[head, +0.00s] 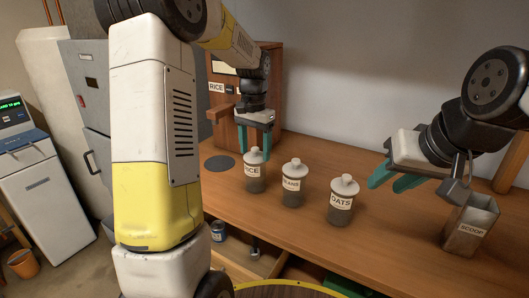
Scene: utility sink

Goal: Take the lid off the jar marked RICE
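The jar marked RICE (255,184) stands upright on the wooden counter, at the left of a row of three jars. Its pale round lid (255,158) with a knob sits on top. My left gripper (255,153) points down directly above this jar, its two teal fingers apart at either side of the lid's knob. I see a gap between the fingers, and cannot tell whether either touches the lid. My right gripper (385,182) is open and empty above the right part of the counter, its teal fingers pointing left.
The jars marked BEANS (291,186), its label partly readable, and OATS (341,208) stand to the right, lids on. A metal SCOOP holder (467,234) stands far right. A dark round disc (219,163) lies left of the RICE jar. A wooden dispenser (285,90) stands behind.

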